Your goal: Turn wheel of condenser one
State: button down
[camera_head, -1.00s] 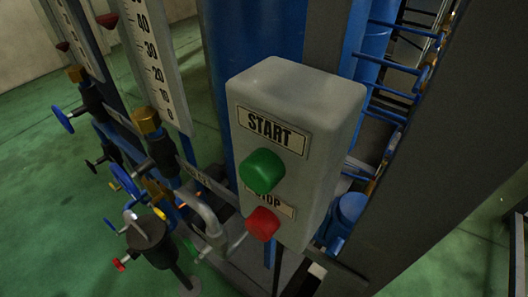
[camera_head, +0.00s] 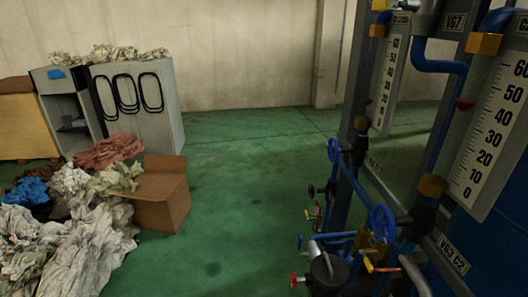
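A blue handwheel (camera_head: 333,149) sits on the farther valve, below the farther scale gauge (camera_head: 389,85). A small label beneath that valve is too small to read surely. A second blue handwheel (camera_head: 383,223) sits on the nearer valve, left of a label (camera_head: 452,254) reading V63 C2. The nearer scale gauge (camera_head: 490,140) stands above it. Neither wheel has anything touching it. My gripper is not in view.
A dark pot (camera_head: 328,270) with pipes and small red and yellow handles stands low in front of the rack. Cloth heaps (camera_head: 75,225), a cardboard box (camera_head: 162,195) and a grey cabinet (camera_head: 140,105) are on the left. The green floor (camera_head: 245,170) between is clear.

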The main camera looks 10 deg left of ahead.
aim_at(333, 160)
jog(key=u, duration=0.25)
jog(key=i+j+z, duration=0.25)
jog(key=j, duration=0.2)
jog(key=j+z, duration=0.25)
jog(key=j, duration=0.25)
jog(key=i+j+z, duration=0.25)
jog(key=j, duration=0.25)
jog(key=k, duration=0.15)
